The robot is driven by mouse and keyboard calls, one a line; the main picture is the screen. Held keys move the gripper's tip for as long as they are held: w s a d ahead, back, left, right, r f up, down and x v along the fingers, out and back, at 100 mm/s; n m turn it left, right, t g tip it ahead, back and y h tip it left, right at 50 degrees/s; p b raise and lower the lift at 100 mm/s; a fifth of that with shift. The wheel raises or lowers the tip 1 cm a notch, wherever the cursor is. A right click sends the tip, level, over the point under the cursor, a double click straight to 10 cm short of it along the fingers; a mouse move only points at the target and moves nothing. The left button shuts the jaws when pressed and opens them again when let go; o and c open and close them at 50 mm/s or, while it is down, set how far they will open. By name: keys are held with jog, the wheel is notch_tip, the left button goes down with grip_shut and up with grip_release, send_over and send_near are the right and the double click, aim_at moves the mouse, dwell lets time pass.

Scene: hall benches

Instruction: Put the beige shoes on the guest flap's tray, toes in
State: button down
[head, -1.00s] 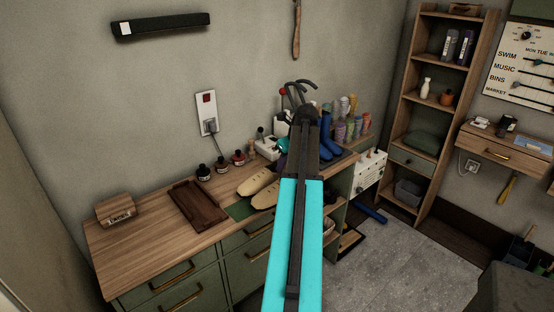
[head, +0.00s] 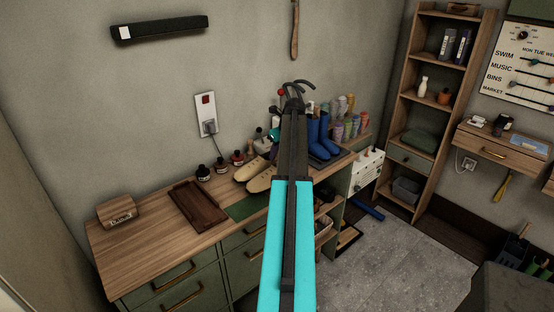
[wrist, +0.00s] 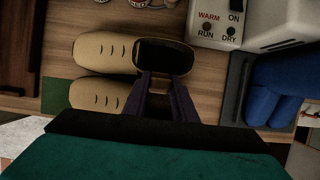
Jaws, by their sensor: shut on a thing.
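The beige shoes (head: 258,174) are a pair side by side over the bench, toes to the left. In the wrist view the beige shoes (wrist: 104,54) show slits on their uppers and one dark opening. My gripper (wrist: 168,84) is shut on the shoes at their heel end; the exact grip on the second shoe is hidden. In the head view my arm covers the gripper. A dark brown wooden tray (head: 198,206) lies left of the shoes. I cannot read any guest label, so I cannot tell which tray belongs to the guest flap.
Small dark bottles (head: 220,165) stand behind. Blue boots (head: 323,140) and a white WARM/DRY device (wrist: 216,22) are to the right. A small wooden box (head: 117,212) stands at the left.

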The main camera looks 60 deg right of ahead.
dwell(0.4)
jog(key=shift+f+p, duration=0.8)
jog(key=shift+f, duration=0.9)
jog(key=shift+f, duration=0.15)
jog(key=c, duration=1.5)
grip_release()
jog(key=shift+o, duration=0.2)
jog(key=shift+r, duration=0.2)
jog(key=b+v, duration=0.3)
jog(key=v, duration=0.8)
jog(key=shift+r, duration=0.4)
jog(key=shift+s+a, duration=0.1)
